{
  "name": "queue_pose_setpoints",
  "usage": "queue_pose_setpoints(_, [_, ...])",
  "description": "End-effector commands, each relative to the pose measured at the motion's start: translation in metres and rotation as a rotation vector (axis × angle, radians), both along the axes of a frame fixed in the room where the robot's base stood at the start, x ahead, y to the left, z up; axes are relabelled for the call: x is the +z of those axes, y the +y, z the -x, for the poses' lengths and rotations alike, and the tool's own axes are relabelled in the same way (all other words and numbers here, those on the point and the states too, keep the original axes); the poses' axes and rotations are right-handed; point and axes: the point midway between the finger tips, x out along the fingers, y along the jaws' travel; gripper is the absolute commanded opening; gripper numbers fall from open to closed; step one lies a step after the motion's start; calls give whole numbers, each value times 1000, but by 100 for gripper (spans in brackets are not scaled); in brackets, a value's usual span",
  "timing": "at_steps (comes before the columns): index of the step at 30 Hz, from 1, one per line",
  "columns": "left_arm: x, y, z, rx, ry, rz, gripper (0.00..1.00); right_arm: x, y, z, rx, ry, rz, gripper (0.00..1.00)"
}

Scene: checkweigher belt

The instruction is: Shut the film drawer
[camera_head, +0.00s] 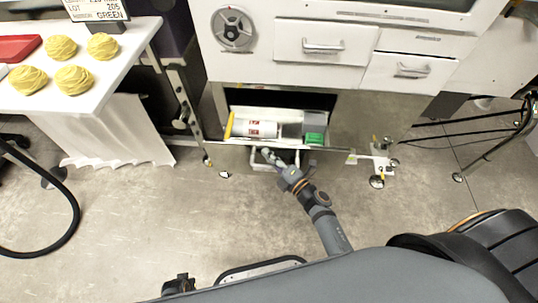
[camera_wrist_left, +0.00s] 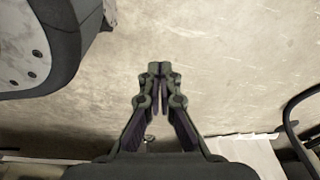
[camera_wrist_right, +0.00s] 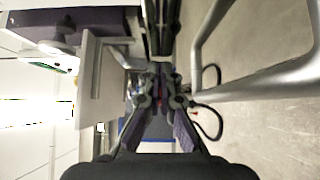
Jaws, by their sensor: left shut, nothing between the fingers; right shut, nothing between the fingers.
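The film drawer (camera_head: 233,156) is open beneath the white cabinet in the head view. It holds a white roll with red marks (camera_head: 258,129) and a green box (camera_head: 314,138). A pale bar handle (camera_head: 257,165) is on its front, partly covered by my right gripper (camera_head: 267,153). My right gripper is shut and empty, at the drawer front by the handle; I cannot tell whether it touches. In the right wrist view its fingertips (camera_wrist_right: 161,73) are beside a silver bar (camera_wrist_right: 245,94). My left gripper (camera_wrist_left: 158,70) is shut and empty above bare floor in the left wrist view.
Two closed drawers with handles (camera_head: 322,46) (camera_head: 413,70) are above the open one. A white table (camera_head: 108,84) with yellow balls (camera_head: 61,47) and a red tray (camera_head: 18,48) is at left. A black hose (camera_head: 72,215) lies on the floor.

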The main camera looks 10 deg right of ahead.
Motion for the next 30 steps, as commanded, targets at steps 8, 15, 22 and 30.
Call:
queue_pose_setpoints(8, [-3,0,6,1,12,0,0,0,-3,-10,0,-2,1,0])
queue_pose_setpoints(15, [-6,0,6,2,22,0,0,0,-17,-52,0,-4,2,0])
queue_pose_setpoints(22, [3,-1,-20,-1,-1,0,0,-2,-37,-112,-1,-4,2,0])
queue_pose_setpoints(30, [50,-19,-57,0,8,26,0,-3,-57,-173,-1,-3,1,0])
